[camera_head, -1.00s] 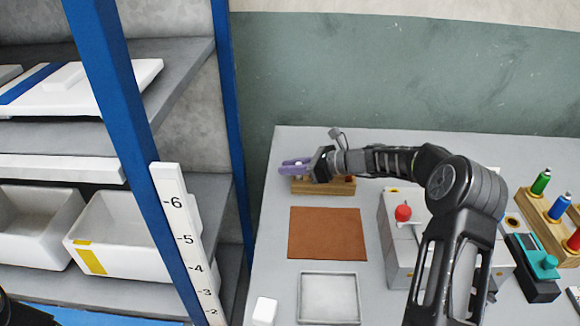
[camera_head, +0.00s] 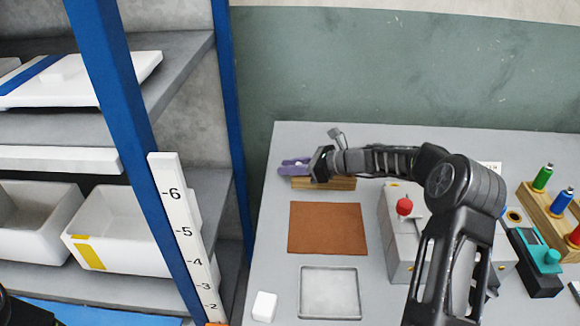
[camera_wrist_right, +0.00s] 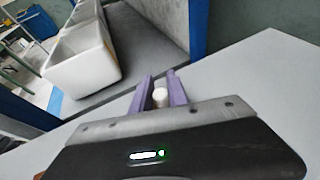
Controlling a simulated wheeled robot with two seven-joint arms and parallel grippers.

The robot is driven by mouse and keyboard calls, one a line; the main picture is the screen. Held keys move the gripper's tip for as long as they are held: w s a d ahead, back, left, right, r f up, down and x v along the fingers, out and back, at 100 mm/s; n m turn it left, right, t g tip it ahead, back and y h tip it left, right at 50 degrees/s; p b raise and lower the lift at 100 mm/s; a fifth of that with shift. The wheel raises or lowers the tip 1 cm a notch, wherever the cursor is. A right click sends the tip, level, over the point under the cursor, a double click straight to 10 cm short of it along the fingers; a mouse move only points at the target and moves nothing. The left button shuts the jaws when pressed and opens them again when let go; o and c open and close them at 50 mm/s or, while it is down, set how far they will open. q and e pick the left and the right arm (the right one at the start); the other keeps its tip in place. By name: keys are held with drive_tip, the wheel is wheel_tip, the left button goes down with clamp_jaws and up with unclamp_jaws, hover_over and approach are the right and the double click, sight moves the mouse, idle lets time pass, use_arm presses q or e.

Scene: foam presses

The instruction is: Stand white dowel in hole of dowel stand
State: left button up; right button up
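The wooden dowel stand (camera_head: 335,184) lies at the far left of the table, partly covered by my right gripper and wrist, so its holes are hidden. My right gripper (camera_head: 292,166) has purple fingers, which are over the stand's left end in the head view. In the right wrist view, the fingers (camera_wrist_right: 160,92) close on the white dowel (camera_wrist_right: 160,97) from both sides. Only the dowel's pale rounded end shows there. Whether its lower end is inside a hole cannot be seen.
A brown mat (camera_head: 327,228) and a grey tray (camera_head: 330,293) lie in front of the stand. A grey press with a red knob (camera_head: 404,206) stands to the right. A blue-posted shelf (camera_head: 228,110) with white bins rises at the left. Bare table lies around the mat.

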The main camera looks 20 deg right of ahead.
drive_tip(key=o, duration=0.3)
drive_tip(key=shift+d+f, duration=0.15)
drive_tip(key=shift+f, duration=0.05)
drive_tip(key=b+v, duration=0.1)
drive_tip(key=v, duration=0.6)
drive_tip(key=shift+s+d+r, duration=0.2)
drive_tip(key=shift+s+r, duration=0.05)
idle(0.6)
